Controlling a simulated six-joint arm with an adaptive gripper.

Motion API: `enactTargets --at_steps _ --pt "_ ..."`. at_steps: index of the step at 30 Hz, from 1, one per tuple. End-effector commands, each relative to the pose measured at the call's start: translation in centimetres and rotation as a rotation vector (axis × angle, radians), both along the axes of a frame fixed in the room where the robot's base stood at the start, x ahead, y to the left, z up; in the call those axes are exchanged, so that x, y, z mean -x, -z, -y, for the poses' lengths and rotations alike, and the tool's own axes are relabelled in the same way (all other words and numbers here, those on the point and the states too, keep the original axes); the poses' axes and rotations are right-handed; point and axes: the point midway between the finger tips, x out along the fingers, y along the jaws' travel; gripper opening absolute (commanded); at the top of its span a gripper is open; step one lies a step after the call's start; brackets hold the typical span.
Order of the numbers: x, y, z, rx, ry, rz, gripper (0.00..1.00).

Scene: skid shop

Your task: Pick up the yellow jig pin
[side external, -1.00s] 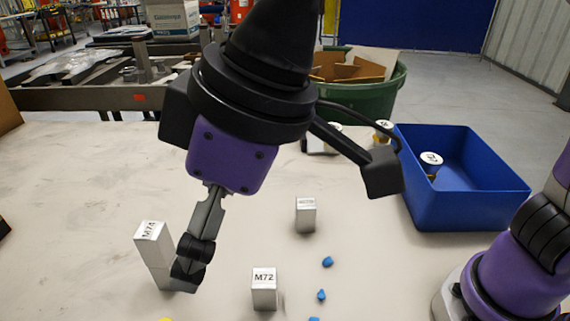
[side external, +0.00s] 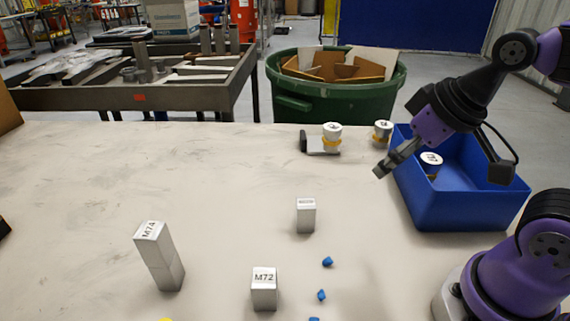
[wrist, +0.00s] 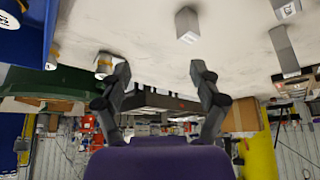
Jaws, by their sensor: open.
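A small yellow thing (side external: 166,319) shows at the bottom edge of the side view, almost wholly cut off. I cannot tell whether it is the jig pin. My gripper (side external: 381,170) is open and empty, in the air by the left rim of the blue bin (side external: 455,208), far from the yellow thing. Its two spread fingers show in the wrist view (wrist: 163,75), with nothing between them.
Metal blocks (side external: 160,258), (side external: 264,290) and (side external: 306,216) stand on the table. Blue bits (side external: 327,261) lie nearby. White-capped, yellow-banded parts (side external: 332,139) and (side external: 382,131) stand at the back; another (side external: 431,161) is in the bin. The table's left-middle is clear.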

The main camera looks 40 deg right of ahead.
Motion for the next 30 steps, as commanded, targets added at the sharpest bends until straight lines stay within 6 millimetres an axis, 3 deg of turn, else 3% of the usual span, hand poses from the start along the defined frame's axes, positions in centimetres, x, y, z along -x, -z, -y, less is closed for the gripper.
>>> enactTargets --at_steps 12,17,20,24,27,30 --pt "-0.1 -0.1 -0.1 0.000 -0.004 -0.001 0.65" --pt "-2.1 -0.7 -2.3 -0.002 -0.087 -0.016 0.65" --pt "-4.8 -1.2 -6.1 -0.002 -0.206 -0.036 0.65" --pt "-8.0 -0.5 -14.5 0.006 -0.401 -0.062 0.65" --pt "-8.6 1.0 -20.9 0.016 -0.527 -0.078 0.65" --pt "-8.0 2.8 -26.4 0.026 -0.629 -0.087 0.65"
